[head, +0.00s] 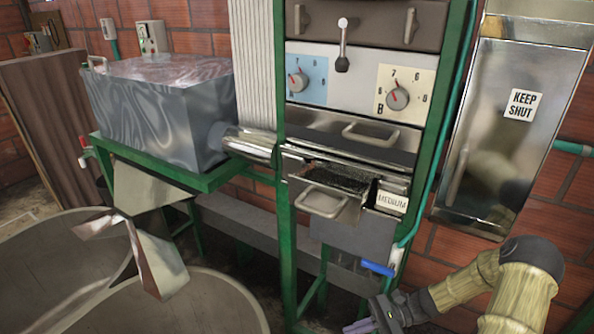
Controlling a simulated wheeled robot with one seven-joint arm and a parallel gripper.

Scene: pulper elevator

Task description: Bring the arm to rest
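My arm (520,285) reaches in from the bottom right corner, with pale yellow links and a dark joint, bent at that joint. My gripper (358,327) points to the left at the bottom edge, below the green-framed machine. Its purplish fingertips are small and partly cut off by the frame edge, so I cannot tell whether they are apart. I see nothing held in the part of it that shows.
The green-framed machine (443,140) has two dials, a pull-out tray marked MEDIUM (392,201) and a blue-handled valve (377,268) above my gripper. A KEEP SHUT metal cabinet (490,130) stands right. A metal box (160,105) and round vats (190,310) are left.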

